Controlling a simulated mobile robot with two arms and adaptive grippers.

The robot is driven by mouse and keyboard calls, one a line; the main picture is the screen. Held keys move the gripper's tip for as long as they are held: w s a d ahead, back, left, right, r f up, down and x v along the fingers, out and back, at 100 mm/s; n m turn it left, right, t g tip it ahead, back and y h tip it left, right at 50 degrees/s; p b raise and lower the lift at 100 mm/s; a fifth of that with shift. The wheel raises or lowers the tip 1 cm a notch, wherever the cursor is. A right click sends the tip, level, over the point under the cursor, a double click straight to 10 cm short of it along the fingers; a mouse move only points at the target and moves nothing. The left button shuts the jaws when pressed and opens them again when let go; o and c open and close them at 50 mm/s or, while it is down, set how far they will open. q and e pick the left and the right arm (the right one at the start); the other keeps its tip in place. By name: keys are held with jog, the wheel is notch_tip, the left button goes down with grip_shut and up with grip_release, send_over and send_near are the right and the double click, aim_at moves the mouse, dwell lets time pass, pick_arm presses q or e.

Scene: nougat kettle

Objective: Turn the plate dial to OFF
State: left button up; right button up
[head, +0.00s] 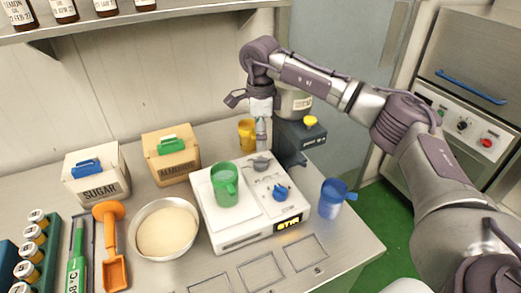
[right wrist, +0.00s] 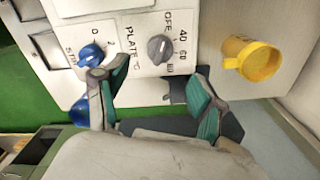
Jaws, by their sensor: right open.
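The white hot plate (head: 222,238) stands on the steel bench with a green mug (head: 224,186) on it. Its grey plate dial (head: 262,163) sits at the back of the control panel. In the right wrist view the plate dial (right wrist: 160,48) shows beside the marks OFF, 40 and 60; I cannot tell exactly where its pointer stands. A blue stir knob (head: 281,192) is nearer the front, above a lit STIR display (head: 289,223). My right gripper (head: 257,125) is open and empty, above and apart from the plate dial. My left gripper is out of view.
A yellow mug (head: 246,134) stands behind the dial, with a dark stand (head: 290,143) at its right. A blue mug (head: 331,198) stands right of the plate. A bowl (head: 165,230) and the sugar (head: 96,176) and almond (head: 171,157) boxes are at left.

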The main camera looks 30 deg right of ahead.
notch_tip(320, 180, up, 4)
jog(key=shift+r, duration=0.15)
dwell(0.5)
